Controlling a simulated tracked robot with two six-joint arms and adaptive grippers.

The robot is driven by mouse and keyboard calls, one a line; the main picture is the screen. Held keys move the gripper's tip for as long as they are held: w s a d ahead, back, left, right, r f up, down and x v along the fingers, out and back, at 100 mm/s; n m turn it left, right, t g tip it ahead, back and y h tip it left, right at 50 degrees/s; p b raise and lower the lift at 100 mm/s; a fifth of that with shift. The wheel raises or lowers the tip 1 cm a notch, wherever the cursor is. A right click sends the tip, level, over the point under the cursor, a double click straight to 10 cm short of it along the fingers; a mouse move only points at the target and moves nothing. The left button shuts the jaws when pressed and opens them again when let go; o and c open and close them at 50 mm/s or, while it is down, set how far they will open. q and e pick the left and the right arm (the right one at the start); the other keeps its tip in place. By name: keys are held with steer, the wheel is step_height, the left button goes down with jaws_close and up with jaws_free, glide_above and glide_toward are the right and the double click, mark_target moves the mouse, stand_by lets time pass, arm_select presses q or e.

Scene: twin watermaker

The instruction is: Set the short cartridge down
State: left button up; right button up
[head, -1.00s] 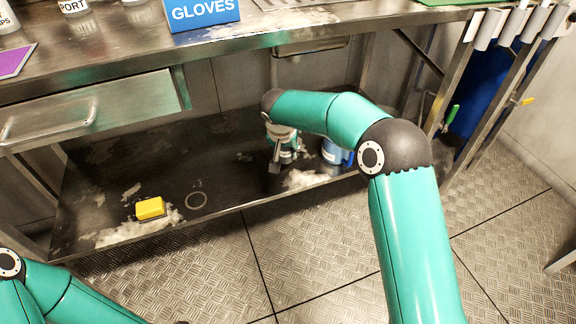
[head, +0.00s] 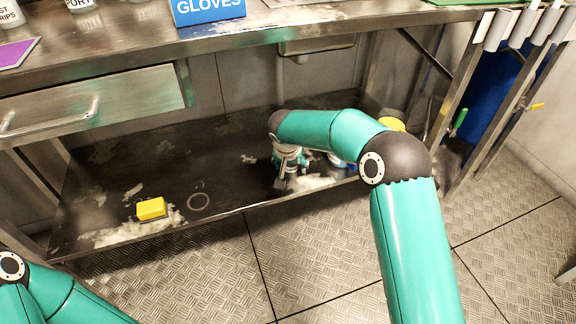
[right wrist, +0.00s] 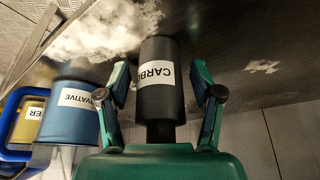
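The short cartridge (right wrist: 160,100) is a dark grey cylinder with a white label reading "CARB", inverted in the right wrist view. It appears upright on the dark lower shelf (head: 225,155), narrow neck toward my palm. My right gripper (right wrist: 162,88) has a finger on each side of it, with small gaps showing between fingers and cartridge. In the head view my right gripper (head: 290,165) is low over the shelf near its front edge, and I cannot clearly make out the cartridge there. My left gripper is out of view.
A blue container (right wrist: 70,112) and a yellow one (right wrist: 27,122) stand beside the cartridge. The yellow container also shows behind my right arm (head: 392,124). A yellow sponge (head: 151,208) lies on the shelf's left. The shelf's middle is clear; the bench top and drawer (head: 90,105) overhang.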

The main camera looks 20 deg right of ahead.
steer(key=shift+r, duration=0.2)
steer(key=p+v, duration=0.4)
steer(key=v, duration=0.8)
steer(key=s+a+f, duration=0.1)
steer(key=f, duration=0.2)
steer(key=s+f+n+g+y, duration=0.1)
steer(key=s+f, duration=0.1)
steer(key=f, duration=0.2)
steer(key=s+a+f+n+y, duration=0.1)
steer(key=s+f, duration=0.1)
steer(key=f, duration=0.2)
steer(key=shift+a, duration=0.4)
steer(key=s+a+f+y, duration=0.1)
steer(key=s+f, duration=0.5)
steer(key=s, duration=0.3)
steer(key=s+a+f+n+g+y, duration=0.1)
steer(key=s+f, duration=0.4)
steer(key=s, duration=0.3)
steer(key=s+a+f+g+y, duration=0.1)
steer(key=s+f+y, duration=0.1)
steer(key=s+f, duration=0.4)
steer(key=s, duration=0.3)
steer(key=shift+s+f+n, duration=0.3)
steer(key=shift+f, duration=0.05)
